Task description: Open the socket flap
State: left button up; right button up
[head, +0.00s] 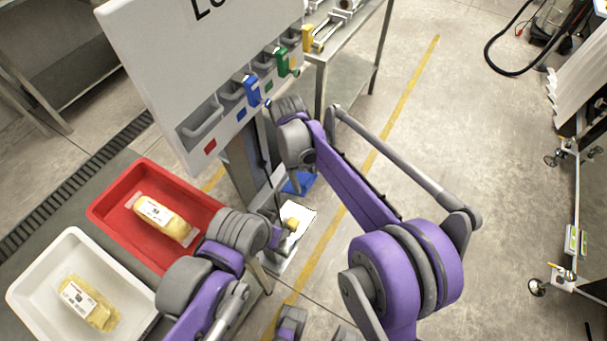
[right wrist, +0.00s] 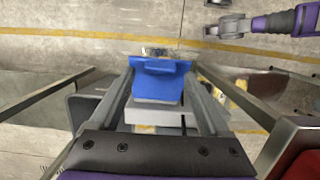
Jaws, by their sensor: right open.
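A blue flap (right wrist: 158,84) sits on a light grey box (right wrist: 155,115), centred in the right wrist view. It looks closed, but I cannot tell surely. My right gripper (right wrist: 160,72) is open, its two grey fingers on either side of the flap. I cannot tell whether they touch it. In the head view a blue part (head: 301,183) shows beside the board's post, partly hidden behind my right arm. My left arm reaches in above the red tray; its gripper's fingers are not clear there.
A red tray (head: 107,207) and a white tray (head: 32,268), each holding a yellow pack, lie at left. A steel table (head: 345,60) stands behind.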

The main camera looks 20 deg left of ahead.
jog(key=shift+d, duration=0.1)
jog(key=shift+d+f, duration=0.15)
jog(key=shift+d, duration=0.05)
jog(key=d+f+t+y+b, duration=0.2)
jog(key=d+f+y+b, duration=0.25)
jog(key=f+y, duration=0.5)
pick_arm(q)
notch_tip(320, 180, down, 19)
jog(key=b, duration=1.2)
pick_arm(e)
jog(key=a+f+t+y, duration=0.1)
jog(key=a+f+y, duration=0.55)
jog(key=y, duration=0.45)
jog(key=s+d+p, duration=0.1)
jog(key=d, duration=1)
pick_arm(q)
notch_tip(320, 180, up, 19)
jog(key=p, duration=1.5)
jog(key=shift+p, duration=0.4)
pick_arm(e)
jog(key=s+d+r+m+h, duration=0.6)
jog(key=d+r+h, duration=0.1)
jog(key=d+r, duration=0.2)
jog(key=s+d+r+m+t+h, duration=0.1)
jog(key=s+d+r+m+h, duration=0.5)
jog(key=d+r, duration=0.3)
jog(key=shift+s+d+r+m+t+h, duration=0.2)
jog(key=shift+s+r+m+t+h, duration=0.15)
jog(key=shift+r+h, duration=0.8)
